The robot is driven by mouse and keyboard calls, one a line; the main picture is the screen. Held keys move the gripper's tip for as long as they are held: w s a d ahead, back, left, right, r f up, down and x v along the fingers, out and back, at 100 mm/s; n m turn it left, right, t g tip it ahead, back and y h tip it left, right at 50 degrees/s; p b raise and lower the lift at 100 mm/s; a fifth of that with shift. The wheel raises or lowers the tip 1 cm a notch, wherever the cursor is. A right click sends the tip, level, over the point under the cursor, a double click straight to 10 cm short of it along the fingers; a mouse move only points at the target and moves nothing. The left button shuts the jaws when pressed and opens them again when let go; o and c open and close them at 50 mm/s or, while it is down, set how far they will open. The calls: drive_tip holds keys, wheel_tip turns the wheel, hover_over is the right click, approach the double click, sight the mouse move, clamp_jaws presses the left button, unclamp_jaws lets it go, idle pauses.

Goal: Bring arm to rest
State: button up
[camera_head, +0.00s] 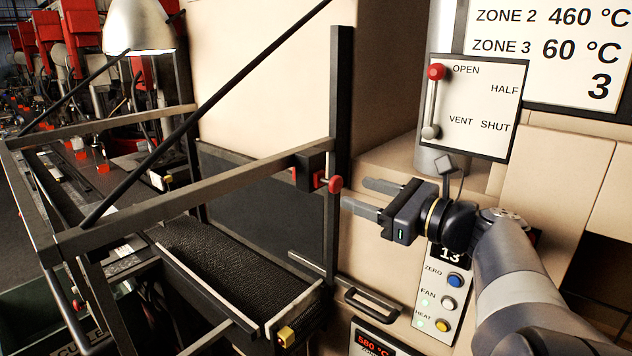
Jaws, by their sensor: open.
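My gripper (366,196) is at the centre right, in front of the beige machine housing. Its two grey fingers point left and stand apart, with nothing between them. My grey arm comes in from the lower right corner. The gripper is just above a control panel (432,309) with blue, grey and yellow buttons and partly covers it. A vent plate (500,92) marked OPEN, HALF, VENT and SHUT is above the gripper. Its red lever knob (437,72) is beside OPEN. I cannot tell whether the gripper touches the housing.
A metal frame (190,200) with a red knob (335,184) stands left of the fingers. A dark mesh conveyor (235,265) lies below it. A handle (371,303) juts out under the gripper. Red machines (83,40) and a lamp (139,25) stand at the back left.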

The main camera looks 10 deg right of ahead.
sight(322, 180)
drive_tip(key=p+x, duration=0.2)
drive_tip(key=x, duration=0.9)
drive_tip(key=shift+w+a+p, duration=0.1)
drive_tip(key=shift+w+p, duration=0.1)
drive_tip(key=shift+p, duration=0.15)
